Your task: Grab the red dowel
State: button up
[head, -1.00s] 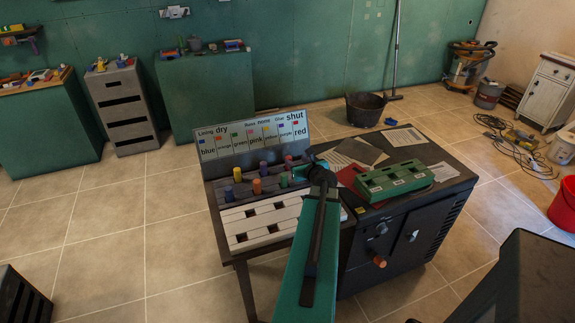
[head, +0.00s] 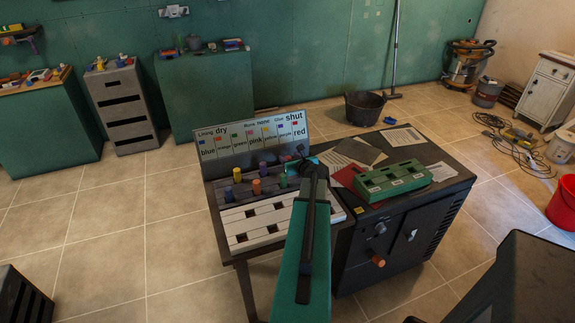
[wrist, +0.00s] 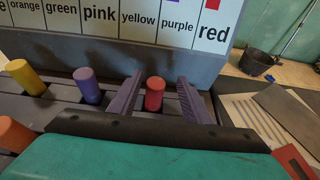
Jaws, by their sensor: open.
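The red dowel (wrist: 155,93) stands upright in the dark rack (wrist: 120,110), between my two purple fingers in the wrist view. My gripper (wrist: 160,80) is open around it, with a small gap to the left finger and a wider one to the right finger.
A yellow dowel (wrist: 27,77), a purple dowel (wrist: 88,85) and an orange dowel (wrist: 15,133) stand to the left. The labelled board (wrist: 150,35) rises close behind. In the head view a green slotted box (head: 393,180) sits on the dark cabinet at right.

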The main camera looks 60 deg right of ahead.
jog(key=shift+w, duration=0.1)
jog(key=shift+p+x, duration=0.6)
jog(key=shift+x, duration=0.55)
jog(key=shift+w+a+p+x, duration=0.1)
jog(key=shift+p+x, duration=0.1)
jog(key=shift+x, duration=0.5)
jog(key=shift+w+a+p+x, duration=0.1)
jog(key=shift+a+p+x, duration=0.05)
jog(key=shift+x, duration=0.55)
jog(key=shift+s, duration=0.1)
grip_shut()
jog(key=shift+r, duration=0.15)
jog(key=shift+r, duration=4.95)
